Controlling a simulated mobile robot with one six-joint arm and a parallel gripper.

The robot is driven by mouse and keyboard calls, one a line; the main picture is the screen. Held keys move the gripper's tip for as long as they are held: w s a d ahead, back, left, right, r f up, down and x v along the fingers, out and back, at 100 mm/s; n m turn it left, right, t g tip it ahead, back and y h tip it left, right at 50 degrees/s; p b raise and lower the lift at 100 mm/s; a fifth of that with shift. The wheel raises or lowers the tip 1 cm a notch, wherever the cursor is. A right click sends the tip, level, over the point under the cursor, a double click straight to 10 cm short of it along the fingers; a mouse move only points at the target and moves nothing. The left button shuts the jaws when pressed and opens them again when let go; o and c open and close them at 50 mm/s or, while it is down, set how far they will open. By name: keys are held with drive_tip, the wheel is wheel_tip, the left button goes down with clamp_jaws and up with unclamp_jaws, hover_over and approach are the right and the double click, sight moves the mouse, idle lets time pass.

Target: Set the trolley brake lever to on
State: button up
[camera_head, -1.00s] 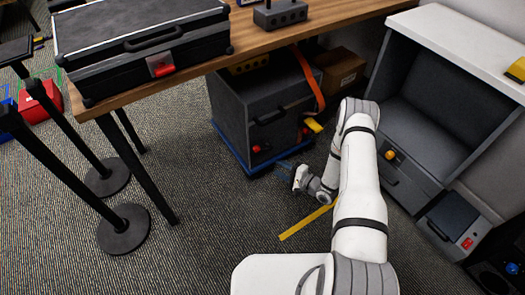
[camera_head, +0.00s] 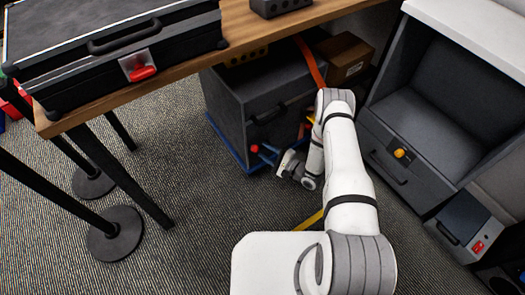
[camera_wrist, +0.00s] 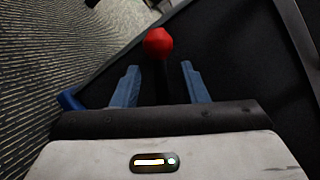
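The trolley (camera_head: 228,112) is a dark grey cabinet on a blue base, under the wooden table. The brake lever (camera_head: 254,149) has a red knob low on the trolley's front. In the wrist view the red knob (camera_wrist: 158,41) stands beyond the fingertips, and its dark shaft runs down between the two blue fingers. My gripper (camera_head: 266,155) is open right at the lever, and the wrist view shows its fingers (camera_wrist: 160,82) apart on either side of the shaft. I cannot tell whether either finger touches it. The lever's foot is hidden.
A wooden table (camera_head: 247,27) with a black case (camera_head: 115,50) overhangs the trolley's left. A cardboard box (camera_head: 343,58) is behind it. A grey cabinet (camera_head: 400,172) stands close on the right. Stanchion posts (camera_head: 115,233) stand at left.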

drive_tip(key=shift+x, duration=0.8)
drive_tip(key=shift+c, duration=0.6)
drive_tip(key=shift+s, duration=0.1)
clamp_jaws()
drive_tip(key=shift+a, duration=0.1)
